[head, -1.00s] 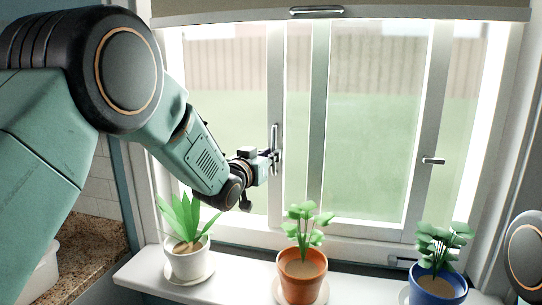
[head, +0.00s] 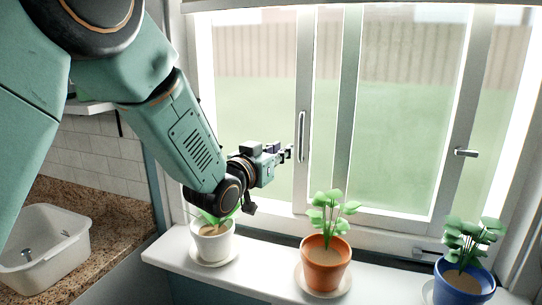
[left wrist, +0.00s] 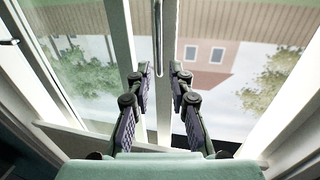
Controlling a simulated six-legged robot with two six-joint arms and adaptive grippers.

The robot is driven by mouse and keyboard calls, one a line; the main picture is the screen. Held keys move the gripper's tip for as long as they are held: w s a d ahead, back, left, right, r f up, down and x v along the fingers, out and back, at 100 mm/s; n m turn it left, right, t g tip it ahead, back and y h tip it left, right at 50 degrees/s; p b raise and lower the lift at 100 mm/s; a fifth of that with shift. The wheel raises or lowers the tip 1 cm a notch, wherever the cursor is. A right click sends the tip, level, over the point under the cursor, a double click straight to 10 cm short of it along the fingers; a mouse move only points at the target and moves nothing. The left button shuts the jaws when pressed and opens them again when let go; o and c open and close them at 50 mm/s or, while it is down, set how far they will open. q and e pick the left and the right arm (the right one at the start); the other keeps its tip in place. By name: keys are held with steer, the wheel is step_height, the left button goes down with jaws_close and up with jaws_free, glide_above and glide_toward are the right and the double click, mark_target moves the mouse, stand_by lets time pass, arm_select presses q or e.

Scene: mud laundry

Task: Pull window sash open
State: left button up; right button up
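The window has a pale frame with upright bars and sash panes. A slim vertical handle (head: 301,137) sits on the left sash's upright bar (head: 304,60). It also shows in the left wrist view (left wrist: 158,38), ahead of the fingertips and in line with the gap between them. My left gripper (head: 289,153) is just left of the handle's lower half and looks apart from it. In the left wrist view the fingers of my left gripper (left wrist: 160,74) are spread with nothing between them. My right gripper is out of view.
Three potted plants stand on the sill (head: 262,258): a white pot (head: 212,244) under my left arm, an orange pot (head: 325,266) and a blue pot (head: 462,284). A second handle (head: 466,153) is at right. A white basin (head: 42,250) sits on the counter at left.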

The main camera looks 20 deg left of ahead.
arm_select(q)
steer(key=v, duration=0.3)
steer(key=shift+s+a, duration=0.1)
steer(key=shift+s, duration=0.2)
steer(key=shift+w+f, duration=0.1)
steer(key=shift+w, duration=0.05)
steer(key=s+a+f+n+g+y+b, duration=0.1)
steer(key=s+f+g+b, duration=0.3)
steer(key=f, duration=0.8)
steer(key=s+a+f+n+g+y, duration=0.1)
steer(key=s+f+g, duration=0.1)
steer(key=s+f, duration=0.7)
steer(key=s+a+f+g+y+b, duration=0.1)
steer(key=s+f+g+b, duration=0.15)
steer(key=f, duration=1.15)
steer(key=s+f+g+b, duration=0.3)
steer(key=s+f+g, duration=0.1)
steer(key=s+f, duration=0.7)
steer(key=s+f+n+g+y+b, duration=0.1)
steer(key=s+f+g+b, duration=0.2)
steer(key=s+f, duration=0.8)
steer(key=s+a+g, duration=0.1)
steer(key=s+g, duration=0.1)
steer(key=s, duration=0.5)
steer(key=shift+b, duration=0.3)
steer(key=shift+w+f, duration=0.15)
